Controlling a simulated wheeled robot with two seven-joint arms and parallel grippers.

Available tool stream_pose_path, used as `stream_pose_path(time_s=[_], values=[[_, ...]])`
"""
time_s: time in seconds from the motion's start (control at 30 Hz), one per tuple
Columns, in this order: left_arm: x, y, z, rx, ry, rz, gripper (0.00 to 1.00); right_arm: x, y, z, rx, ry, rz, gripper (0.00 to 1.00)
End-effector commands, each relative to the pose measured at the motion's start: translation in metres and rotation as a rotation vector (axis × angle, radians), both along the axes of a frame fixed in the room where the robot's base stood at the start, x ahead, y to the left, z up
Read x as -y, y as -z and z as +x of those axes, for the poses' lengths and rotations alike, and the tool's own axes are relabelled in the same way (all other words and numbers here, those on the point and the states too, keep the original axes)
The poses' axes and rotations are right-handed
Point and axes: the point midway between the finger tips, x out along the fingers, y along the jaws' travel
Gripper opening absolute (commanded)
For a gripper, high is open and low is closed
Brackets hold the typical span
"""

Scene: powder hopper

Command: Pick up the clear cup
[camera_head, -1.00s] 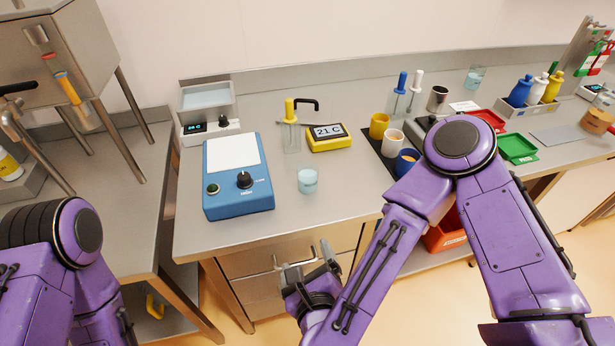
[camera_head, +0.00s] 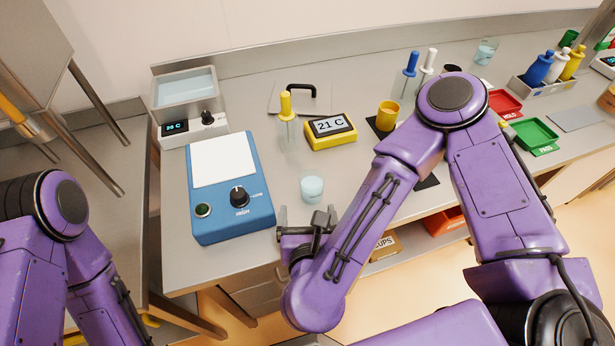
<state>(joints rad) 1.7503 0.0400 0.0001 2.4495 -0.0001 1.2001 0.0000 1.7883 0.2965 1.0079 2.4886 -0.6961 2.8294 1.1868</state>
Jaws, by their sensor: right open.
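A small clear cup (camera_head: 312,188) with pale blue contents stands upright on the steel bench, right of the blue stirrer box. My right gripper (camera_head: 308,213) is open and empty just in front of this cup, at the bench's front edge, with its fingers pointing toward it. The cup appears to be outside the fingers, though the small gap is hard to judge. A second clear cup (camera_head: 486,51) with bluish contents stands at the back right. My left arm shows at the left, but its gripper is out of view.
The blue stirrer (camera_head: 255,205) stands close left of the cup. Behind it are a yellow-handled tool in a clear holder (camera_head: 287,130) and a yellow thermometer (camera_head: 331,131). A water bath (camera_head: 187,115) is at back left.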

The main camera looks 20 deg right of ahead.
Motion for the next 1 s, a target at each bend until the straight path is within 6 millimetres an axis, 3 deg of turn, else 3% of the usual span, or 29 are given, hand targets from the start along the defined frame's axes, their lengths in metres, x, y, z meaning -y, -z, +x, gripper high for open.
stream_pose_path(time_s=[0.37,0.7,1.0], values=[[0.0,0.005,0.0,-0.001,0.0,-0.001,0.42,0.015,0.019,0.041,0.001,0.01,-0.006,0.89],[0.0,-0.012,0.0,-0.001,0.0,0.0,0.42,0.034,0.034,0.08,0.001,0.01,-0.009,0.89],[0.0,-0.012,0.0,-0.001,0.0,-0.001,0.42,0.035,0.037,0.087,0.003,0.004,-0.007,0.86]])
